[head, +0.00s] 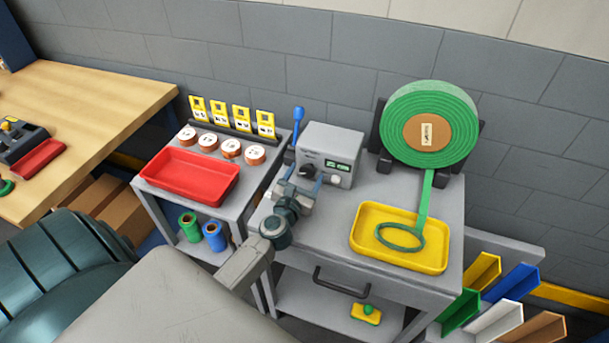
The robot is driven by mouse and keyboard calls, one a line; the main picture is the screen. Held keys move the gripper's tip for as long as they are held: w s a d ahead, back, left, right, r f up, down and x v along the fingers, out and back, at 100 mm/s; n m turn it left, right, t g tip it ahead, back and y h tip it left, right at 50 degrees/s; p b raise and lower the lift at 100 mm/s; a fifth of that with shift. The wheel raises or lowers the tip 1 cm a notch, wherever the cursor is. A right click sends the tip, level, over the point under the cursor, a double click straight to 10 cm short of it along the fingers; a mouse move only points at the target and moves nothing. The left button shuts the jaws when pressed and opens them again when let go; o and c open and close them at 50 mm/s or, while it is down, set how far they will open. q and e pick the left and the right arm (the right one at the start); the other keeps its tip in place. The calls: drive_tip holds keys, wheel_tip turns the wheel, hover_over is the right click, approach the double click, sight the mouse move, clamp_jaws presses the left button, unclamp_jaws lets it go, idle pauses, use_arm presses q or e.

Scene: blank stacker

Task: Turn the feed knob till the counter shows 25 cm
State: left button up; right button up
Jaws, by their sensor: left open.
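The grey feed machine (322,139) stands on the grey workbench. Its small green-lit counter (337,164) is on the front face, and the digits are too small to read. A dark knob (307,172) is on the left of the front face, partly hidden by my gripper. A pale round button (336,180) sits below the counter. My left gripper (304,177) is open, with its fingers close to the dark knob; I cannot tell whether they touch it. My right gripper is not in view.
A large green roll (429,110) stands at the right, its strip running down into a yellow tray (364,243). A blue-handled lever (298,114) rises left of the machine. A red tray (190,185) and several copper rolls (231,148) are on the left cart. Coloured bins (483,270) stand lower right.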

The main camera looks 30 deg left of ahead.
use_arm(q)
drive_tip(key=c, duration=1)
drive_tip(key=shift+r+m+p, duration=0.2)
drive_tip(key=shift+m+p, duration=0.75)
drive_tip(key=shift+m, duration=0.05)
drive_tip(key=shift+m+p, duration=0.55)
drive_tip(key=shift+m, duration=0.55)
drive_tip(key=shift+f+m, duration=0.25)
drive_tip(key=shift+m, duration=0.45)
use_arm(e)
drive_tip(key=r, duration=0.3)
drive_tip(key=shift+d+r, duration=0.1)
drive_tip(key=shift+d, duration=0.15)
use_arm(q)
drive_tip(key=o, duration=1)
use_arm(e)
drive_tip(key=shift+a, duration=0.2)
